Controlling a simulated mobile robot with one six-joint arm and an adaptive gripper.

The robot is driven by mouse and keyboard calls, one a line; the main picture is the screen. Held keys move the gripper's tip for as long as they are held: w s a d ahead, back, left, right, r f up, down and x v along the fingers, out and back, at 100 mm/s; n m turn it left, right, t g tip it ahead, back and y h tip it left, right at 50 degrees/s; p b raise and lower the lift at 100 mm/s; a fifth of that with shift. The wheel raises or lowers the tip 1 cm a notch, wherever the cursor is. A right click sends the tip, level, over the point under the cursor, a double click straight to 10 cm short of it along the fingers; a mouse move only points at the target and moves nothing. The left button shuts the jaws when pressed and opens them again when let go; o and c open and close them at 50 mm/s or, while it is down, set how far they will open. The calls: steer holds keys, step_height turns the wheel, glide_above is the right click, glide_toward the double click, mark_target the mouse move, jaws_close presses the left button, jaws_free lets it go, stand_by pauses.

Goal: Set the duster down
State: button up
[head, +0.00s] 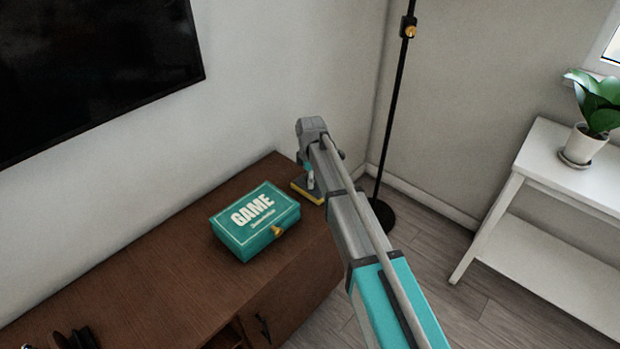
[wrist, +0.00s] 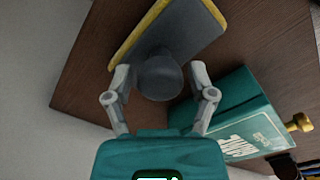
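The duster (wrist: 190,38) is a flat grey block with a yellow edge and a round grey knob. It appears to lie flat on the brown cabinet top (wrist: 265,50), near the cabinet's far right end. In the head view the duster (head: 301,193) shows partly, with my arm covering the rest. My gripper (wrist: 159,74) is at the knob, one finger on each side. The fingers look spread, with a small gap between each fingertip and the knob. In the head view my gripper (head: 309,178) points down at the duster and its fingertips are mostly hidden.
A teal GAME box (head: 255,222) with a yellow clasp sits on the cabinet close to the duster. A black lamp pole (head: 392,110) stands behind my arm. A white side table (head: 560,165) holds a potted plant (head: 590,140). The cabinet's middle is bare.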

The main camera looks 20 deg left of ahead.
steer(key=shift+r, duration=0.2)
stand_by(0.4)
step_height(320, 180, up, 12)
steer(key=p, duration=1.2)
stand_by(0.8)
steer(key=s+d+m, duration=0.5)
steer(key=d+m, duration=0.2)
steer(key=d, duration=0.7)
steer(key=s+d+m, duration=0.6)
steer(key=d+m, duration=0.2)
steer(key=d, duration=0.7)
steer(key=s+d+m, duration=0.6)
steer(key=d+m, duration=0.1)
steer(key=d, duration=0.7)
steer(key=shift+d, duration=0.2)
steer(key=shift+c, duration=0.3)
